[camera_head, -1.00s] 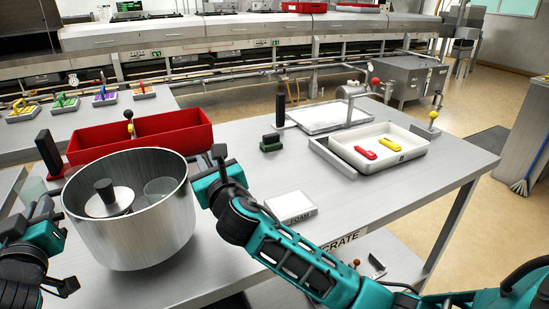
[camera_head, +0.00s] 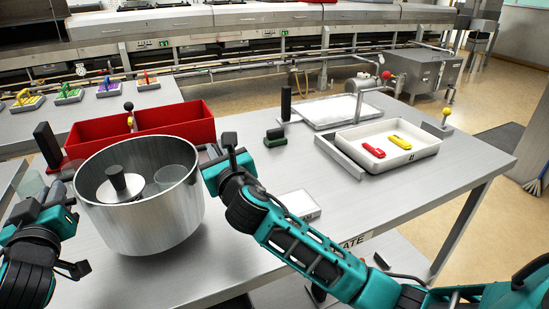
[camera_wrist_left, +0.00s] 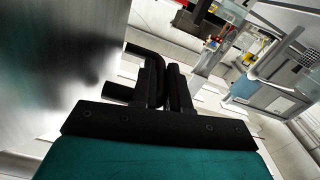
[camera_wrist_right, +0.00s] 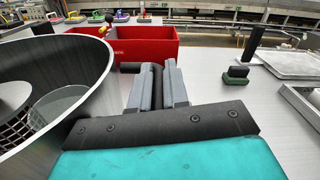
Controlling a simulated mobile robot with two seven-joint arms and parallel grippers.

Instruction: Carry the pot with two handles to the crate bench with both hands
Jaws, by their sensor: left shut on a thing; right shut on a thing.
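The pot (camera_head: 150,225) is a large brushed-steel vessel, upright, at the left of the head view, over the grey bench (camera_head: 245,255) with the crate label (camera_head: 352,241). Inside it are a black-knobbed piece and a clear round thing. My left gripper (camera_head: 65,192) is at the pot's left side; in the left wrist view its fingers (camera_wrist_left: 165,85) are shut on a dark handle. My right gripper (camera_head: 212,155) is at the pot's right side; in the right wrist view its fingers (camera_wrist_right: 158,88) are shut on the other dark handle. Whether the pot touches the bench is unclear.
A red bin (camera_head: 180,120) stands just behind the pot. A white foam block (camera_head: 300,205) lies right of my right gripper, partly hidden by my arm. A white tray (camera_head: 415,155) holds a red and a yellow piece. Small green-black block (camera_head: 274,138) sits mid-bench.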

